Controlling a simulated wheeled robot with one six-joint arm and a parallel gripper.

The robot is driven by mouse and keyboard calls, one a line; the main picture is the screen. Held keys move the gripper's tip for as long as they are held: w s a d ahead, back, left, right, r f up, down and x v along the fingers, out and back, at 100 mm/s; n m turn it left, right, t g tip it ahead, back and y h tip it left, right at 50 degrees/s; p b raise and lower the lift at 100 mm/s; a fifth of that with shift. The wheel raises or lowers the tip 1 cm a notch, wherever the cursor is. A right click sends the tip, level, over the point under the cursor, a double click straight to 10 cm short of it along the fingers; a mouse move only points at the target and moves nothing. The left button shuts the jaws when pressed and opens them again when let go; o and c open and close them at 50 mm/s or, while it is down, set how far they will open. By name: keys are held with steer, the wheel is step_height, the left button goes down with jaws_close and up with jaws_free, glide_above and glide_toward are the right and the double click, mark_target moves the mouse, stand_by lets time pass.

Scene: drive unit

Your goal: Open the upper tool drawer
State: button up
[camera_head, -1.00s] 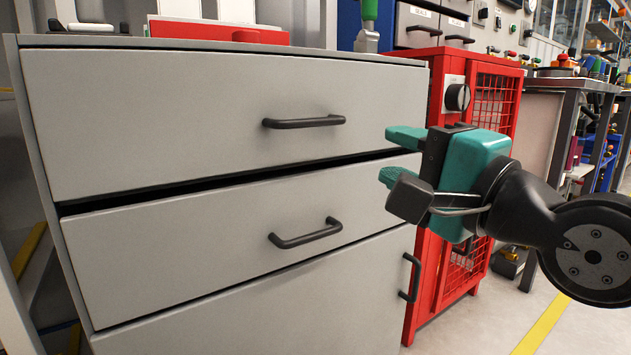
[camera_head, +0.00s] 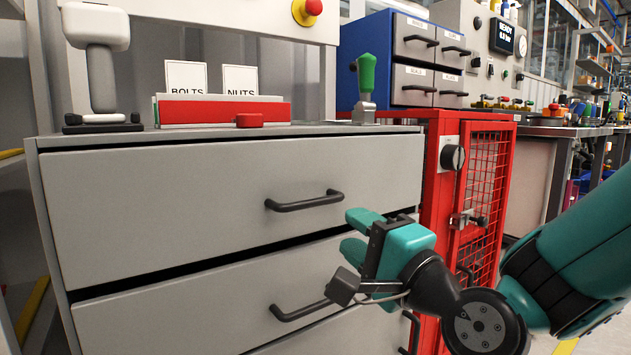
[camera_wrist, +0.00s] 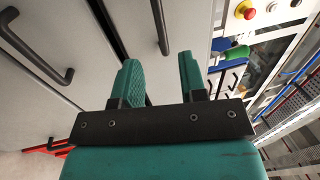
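The upper tool drawer (camera_head: 170,205) is the top grey front of the cabinet, with a dark bar handle (camera_head: 304,201). A dark gap runs below this front. My gripper (camera_head: 356,233) is open and empty, to the right of the upper handle and a little lower, in front of the cabinet. In the wrist view my gripper (camera_wrist: 160,75) shows two teal fingers apart, with the upper handle (camera_wrist: 160,27) beyond them, apart from the fingers. The lower drawer's handle (camera_head: 300,310) is partly hidden by my gripper; it also shows at the left of the wrist view (camera_wrist: 35,50).
On the cabinet top stand a red tray (camera_head: 225,110) with BOLTS and NUTS cards and a white-headed tool (camera_head: 100,65). A red mesh cabinet (camera_head: 430,190) stands to the right, with a blue drawer box (camera_head: 378,60) and a green-handled item (camera_head: 367,75) nearby.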

mark_target(318, 204)
steer(key=p+x, duration=0.2)
steer(key=x, duration=0.1)
steer(key=p+x, duration=0.2)
steer(key=x, duration=0.1)
steer(key=p+x, duration=0.3)
steer(key=shift+a+r, duration=0.15)
steer(key=shift+r, duration=0.15)
steer(key=shift+w+a+f+p, duration=0.15)
steer(key=shift+w+a+p, duration=0.15)
steer(key=shift+w, duration=0.2)
jaws_close()
